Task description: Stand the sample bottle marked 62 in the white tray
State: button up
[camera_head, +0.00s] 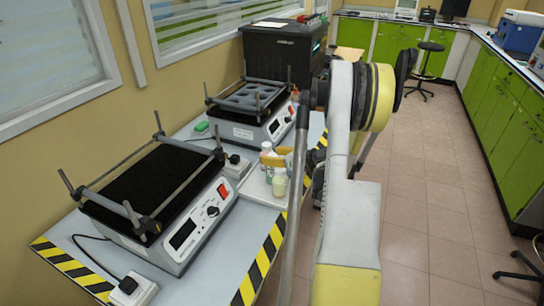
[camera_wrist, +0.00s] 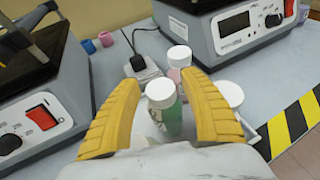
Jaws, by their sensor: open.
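A bottle with a white cap and green contents (camera_wrist: 166,118) stands between the two yellow fingers of my gripper (camera_wrist: 160,82) in the wrist view. The fingers are spread, with visible room on both sides of it. A second white-capped bottle, pinkish (camera_wrist: 178,66), stands just beyond the fingertips. I cannot read 62 on either bottle. In the head view my gripper (camera_head: 274,158) is partly hidden behind my arm, with a greenish bottle (camera_head: 279,183) close by. A pale, flat surface under the bottles may be the white tray (camera_head: 258,191); its outline is unclear.
Two shaker machines, one near (camera_head: 150,195) and one farther (camera_head: 250,115), stand left of the bottles. A round white item (camera_wrist: 231,93) lies right of the right finger. A power plug (camera_wrist: 140,66) and small coloured caps (camera_wrist: 105,39) are behind. Striped tape (camera_wrist: 295,120) marks the table edge.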

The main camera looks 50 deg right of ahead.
jog(key=d+p+v, duration=0.1)
jog(key=p+v, duration=0.3)
jog(key=v, duration=0.7)
jog(key=w+a+r+n+g+y, duration=0.1)
jog(key=w+a+r+n+g, duration=0.15)
jog(key=a+n, duration=0.5)
jog(key=w+a+r+n+g+y, duration=0.15)
jog(key=a+r+n, duration=0.25)
jog(key=a, duration=0.7)
jog(key=w+a+r+n+g, duration=0.15)
jog(key=a+r+n, duration=0.35)
jog(key=a, duration=0.5)
jog(key=s+a+r+n, duration=0.1)
jog(key=s+a+n, duration=0.5)
jog(key=a+n, duration=0.2)
jog(key=s+a+r+n+h, duration=0.1)
jog(key=s+a+n, duration=0.4)
jog(key=a+n, duration=0.4)
jog(key=shift+s+a+n+g, duration=0.25)
jog(key=shift+s+n+g, duration=0.15)
jog(key=shift+n, duration=1.35)
jog(key=shift+r, duration=0.1)
